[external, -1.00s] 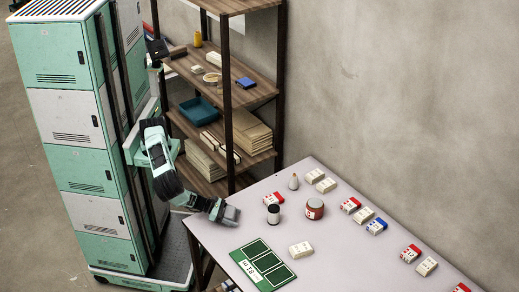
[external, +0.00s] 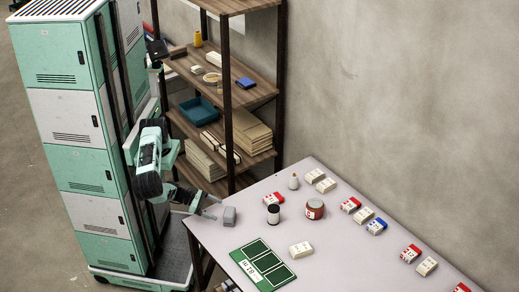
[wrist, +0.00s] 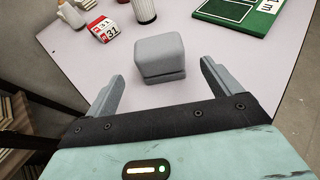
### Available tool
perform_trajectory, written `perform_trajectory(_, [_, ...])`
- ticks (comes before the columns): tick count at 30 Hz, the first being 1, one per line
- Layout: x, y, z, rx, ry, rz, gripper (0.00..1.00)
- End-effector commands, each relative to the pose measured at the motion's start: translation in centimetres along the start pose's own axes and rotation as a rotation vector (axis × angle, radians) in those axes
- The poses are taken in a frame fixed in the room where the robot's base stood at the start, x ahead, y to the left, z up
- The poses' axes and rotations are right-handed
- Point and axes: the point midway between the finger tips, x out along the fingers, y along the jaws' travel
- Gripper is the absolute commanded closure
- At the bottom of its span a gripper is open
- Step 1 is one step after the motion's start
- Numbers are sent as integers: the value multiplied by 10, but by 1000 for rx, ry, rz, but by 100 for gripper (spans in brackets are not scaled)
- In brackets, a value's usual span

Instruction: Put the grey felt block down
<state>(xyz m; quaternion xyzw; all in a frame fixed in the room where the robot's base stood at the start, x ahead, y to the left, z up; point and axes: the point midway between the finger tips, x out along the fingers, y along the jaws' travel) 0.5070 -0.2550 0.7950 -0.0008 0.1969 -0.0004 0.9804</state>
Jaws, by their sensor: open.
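The grey felt block (external: 229,215) sits upright on the light tabletop, near the left edge of the table. In the wrist view the block (wrist: 160,55) stands just beyond my fingertips, centred between them, with a clear gap to each finger. My gripper (external: 210,208) is open and empty, at the table's left edge, just left of the block. The fingers (wrist: 162,72) also show spread apart in the wrist view.
A green board (external: 263,265) lies at the table's front. A dark-capped jar (external: 273,214), a red-brown jar (external: 315,209) and a red-and-white block (external: 273,198) stand right of the felt block. A shelf (external: 228,90) stands behind.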

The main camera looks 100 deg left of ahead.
Motion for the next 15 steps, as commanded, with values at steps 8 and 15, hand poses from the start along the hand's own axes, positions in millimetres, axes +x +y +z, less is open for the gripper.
perform_trajectory(8, [-24,0,2,-1,0,1,10])
perform_trajectory(15, [-24,0,1,-1,-1,1,10])
